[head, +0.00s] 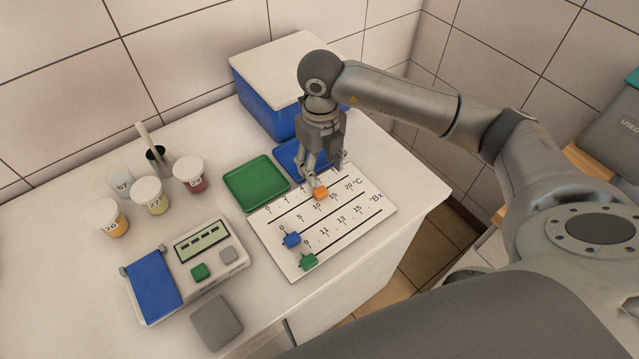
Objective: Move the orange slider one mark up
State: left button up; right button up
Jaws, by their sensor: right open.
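Whether the fingers touch the slider I cannot tell. A blue slider (291,240) and a green slider (309,262) sit at the left ends of their lines on the same board. The gripper hides part of the upper scale. My left gripper is not in view.
A green tray (256,183) and a blue tray (287,153) lie behind the board. A blue box with a white lid (277,65) stands at the wall. Lidded cups (149,193) and a device with a display (204,240) stand left. A grey pad (216,322) lies in front.

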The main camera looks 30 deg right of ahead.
aim_at(321, 191)
notch_tip(321, 191, down, 9)
jog(key=shift+r+p, duration=0.2)
jog(key=shift+p, duration=0.8)
grip_shut()
